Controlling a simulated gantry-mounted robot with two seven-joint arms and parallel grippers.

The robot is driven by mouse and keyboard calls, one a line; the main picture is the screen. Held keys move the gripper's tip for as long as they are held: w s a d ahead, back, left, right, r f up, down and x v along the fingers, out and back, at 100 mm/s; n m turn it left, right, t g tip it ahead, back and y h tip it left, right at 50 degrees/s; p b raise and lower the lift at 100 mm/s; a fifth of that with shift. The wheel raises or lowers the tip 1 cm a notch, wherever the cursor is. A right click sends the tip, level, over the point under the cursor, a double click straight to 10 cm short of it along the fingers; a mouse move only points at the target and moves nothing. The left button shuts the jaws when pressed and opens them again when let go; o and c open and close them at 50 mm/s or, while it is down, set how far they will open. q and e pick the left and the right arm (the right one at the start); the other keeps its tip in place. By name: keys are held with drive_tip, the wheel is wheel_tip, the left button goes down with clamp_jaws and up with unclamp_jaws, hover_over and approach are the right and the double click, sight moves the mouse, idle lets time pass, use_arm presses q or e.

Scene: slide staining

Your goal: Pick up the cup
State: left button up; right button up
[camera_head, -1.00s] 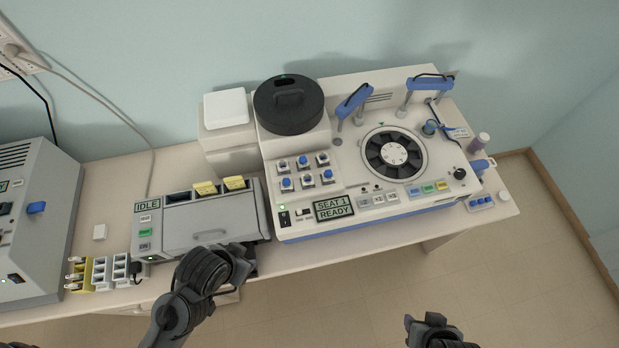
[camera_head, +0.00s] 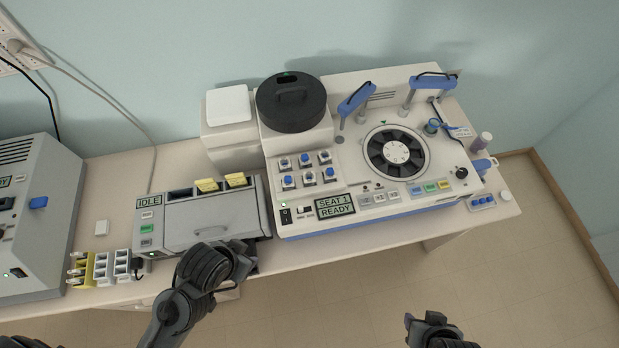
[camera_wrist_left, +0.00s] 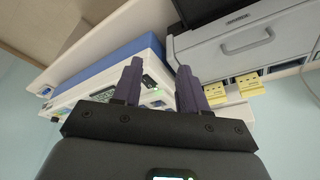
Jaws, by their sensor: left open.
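No plain cup stands out.
The grey drawer unit (camera_head: 208,218) with yellow tabs stands beside the white machine (camera_head: 375,203), which has a rotor (camera_head: 397,152) and a black-lidded pot (camera_head: 291,103). Small racks (camera_head: 101,267) stand at the front left.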

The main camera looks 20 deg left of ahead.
idle(0.4)
use_arm(q)
drive_tip(key=o, duration=0.5)
